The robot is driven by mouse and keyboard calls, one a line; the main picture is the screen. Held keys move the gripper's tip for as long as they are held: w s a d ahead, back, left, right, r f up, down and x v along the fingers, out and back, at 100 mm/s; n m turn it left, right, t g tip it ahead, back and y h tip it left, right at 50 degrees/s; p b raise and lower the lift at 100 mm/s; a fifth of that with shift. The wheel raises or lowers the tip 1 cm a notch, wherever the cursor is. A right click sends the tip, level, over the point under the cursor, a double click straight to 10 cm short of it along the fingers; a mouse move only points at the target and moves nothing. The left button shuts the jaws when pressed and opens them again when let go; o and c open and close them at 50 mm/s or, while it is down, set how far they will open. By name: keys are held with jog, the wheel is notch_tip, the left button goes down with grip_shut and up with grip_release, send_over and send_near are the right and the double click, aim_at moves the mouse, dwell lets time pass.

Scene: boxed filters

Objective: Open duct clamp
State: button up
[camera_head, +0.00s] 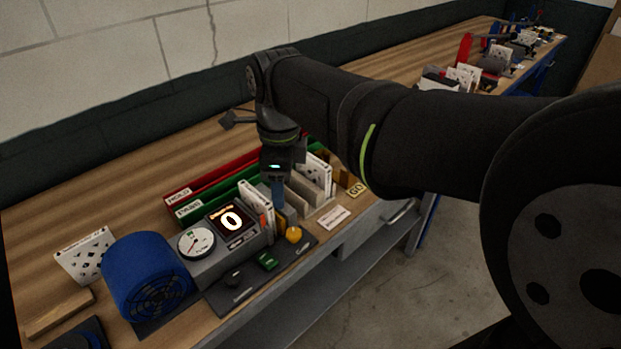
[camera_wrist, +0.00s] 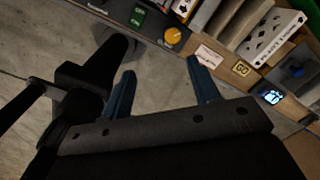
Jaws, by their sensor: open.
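My gripper (camera_head: 278,200) hangs above the front edge of the bench, by the upright filter cards. In the wrist view its two blue fingers are apart with nothing between them (camera_wrist: 161,68). A dark control panel (camera_head: 290,257) holds a yellow-orange knob (camera_head: 293,234), a green switch (camera_head: 266,260) and a black knob (camera_head: 233,279). The yellow knob (camera_wrist: 173,35) and green switch (camera_wrist: 138,16) also show in the wrist view, beyond the fingertips and untouched. A blue fan housing (camera_head: 148,275) stands left of the panel. I cannot tell which part is the duct clamp; panel labels are too small to read.
A grey unit with a round gauge (camera_head: 197,241) and a display reading 0 (camera_head: 231,220) stands behind the panel. Red (camera_head: 188,189) and green (camera_head: 192,208) trays lie behind it. A white card (camera_head: 86,256) leans at left. Floor beyond the front edge is clear.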

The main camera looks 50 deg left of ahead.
jog(key=s+d+n, duration=0.1)
jog(key=n, duration=0.2)
jog(key=s+d+n, duration=0.1)
jog(key=s+n, duration=0.1)
jog(key=n, duration=0.1)
jog(key=s+n+y, duration=0.1)
jog(key=s+n, duration=0.1)
jog(key=n, duration=0.1)
jog(key=shift+d+f, duration=0.4)
jog(key=shift+w, duration=0.1)
jog(key=c, duration=0.3)
jog(key=m+g+y, duration=0.2)
jog(key=m, duration=1)
send_near(294, 232)
jog(key=x, duration=0.8)
jog(key=shift+f, duration=0.2)
jog(key=shift+c, duration=0.5)
jog(key=c, duration=0.6)
